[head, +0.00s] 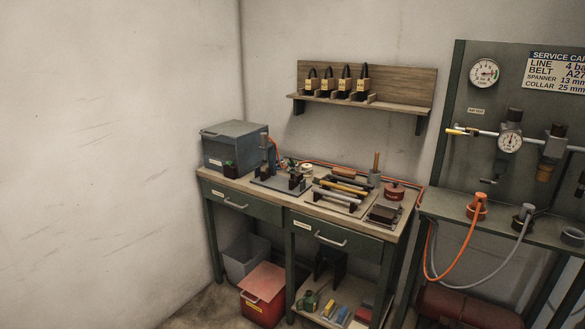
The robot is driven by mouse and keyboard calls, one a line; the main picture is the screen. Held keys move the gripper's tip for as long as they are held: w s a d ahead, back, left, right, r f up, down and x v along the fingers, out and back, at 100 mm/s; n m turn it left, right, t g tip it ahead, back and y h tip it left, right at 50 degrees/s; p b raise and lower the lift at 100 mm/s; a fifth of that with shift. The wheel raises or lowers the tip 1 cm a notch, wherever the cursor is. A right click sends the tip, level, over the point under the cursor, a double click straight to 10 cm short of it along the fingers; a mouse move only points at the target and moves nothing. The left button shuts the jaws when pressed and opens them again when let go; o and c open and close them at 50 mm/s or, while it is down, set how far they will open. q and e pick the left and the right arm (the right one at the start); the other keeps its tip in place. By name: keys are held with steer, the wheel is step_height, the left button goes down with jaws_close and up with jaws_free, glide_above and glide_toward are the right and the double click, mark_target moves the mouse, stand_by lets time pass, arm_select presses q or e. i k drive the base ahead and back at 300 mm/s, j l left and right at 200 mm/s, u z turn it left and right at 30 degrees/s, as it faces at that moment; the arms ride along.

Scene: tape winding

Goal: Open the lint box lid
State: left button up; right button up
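I cannot read a label that names the lint box. A red box (262,308) stands on the floor under the bench, with a small pale label on its front. Its flat, lighter red lid (262,281) covers the top and looks shut. A grey-blue box (229,153) with a flat lid (233,129) sits at the left end of the bench top, and its lid also looks shut. Neither of my grippers is in the head view.
A grey open bin (246,258) stands behind the red box. A service panel (458,110) and side table with hoses stand right. Floor left of the red box is clear.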

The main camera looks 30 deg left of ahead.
mark_target(235, 129)
steer(key=u, duration=1.55)
steer(key=i+l, duration=0.1)
steer(key=i, duration=1.2)
steer(key=l, duration=0.1)
